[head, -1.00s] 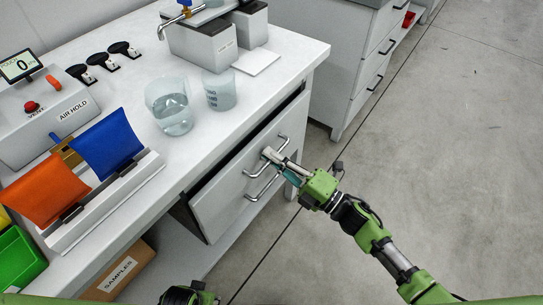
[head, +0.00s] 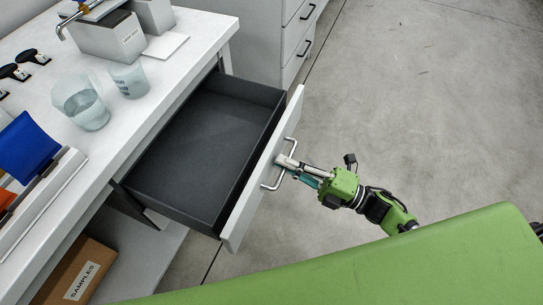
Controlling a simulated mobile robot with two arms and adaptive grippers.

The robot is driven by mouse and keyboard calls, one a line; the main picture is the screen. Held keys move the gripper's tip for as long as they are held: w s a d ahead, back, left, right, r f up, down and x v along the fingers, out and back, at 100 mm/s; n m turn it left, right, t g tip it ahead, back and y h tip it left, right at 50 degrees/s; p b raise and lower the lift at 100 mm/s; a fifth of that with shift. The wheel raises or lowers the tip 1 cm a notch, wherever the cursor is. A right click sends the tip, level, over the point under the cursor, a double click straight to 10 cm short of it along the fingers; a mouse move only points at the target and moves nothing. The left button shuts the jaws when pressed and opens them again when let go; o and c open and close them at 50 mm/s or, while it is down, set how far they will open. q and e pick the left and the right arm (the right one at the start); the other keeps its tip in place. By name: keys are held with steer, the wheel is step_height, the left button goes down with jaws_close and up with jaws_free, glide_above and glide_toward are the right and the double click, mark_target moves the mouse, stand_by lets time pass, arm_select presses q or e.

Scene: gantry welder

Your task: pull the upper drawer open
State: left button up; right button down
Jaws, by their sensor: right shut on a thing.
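The upper drawer (head: 243,207) stands pulled far out of the white bench. It has a white front and a dark grey box (head: 205,140) that is empty. A silver bar handle (head: 277,182) is on its front. My right gripper (head: 285,161) is shut on this handle, reaching it from the right. The fingertips hide the handle's middle part. My left gripper is not in view.
The bench top (head: 105,150) carries a beaker of liquid (head: 82,103), a smaller cup (head: 129,79) and a blue pouch (head: 28,148). A cardboard box labelled SAMPLES (head: 75,272) sits below. Another drawer cabinet (head: 270,35) stands behind. The floor at right is clear.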

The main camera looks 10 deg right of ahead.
steer(key=shift+s+d, duration=0.25)
steer(key=shift+d, duration=0.1)
steer(key=c, duration=2.5)
jaws_free()
steer(key=v, duration=1.2)
steer(key=shift+f, duration=0.1)
steer(key=shift+a, duration=0.1)
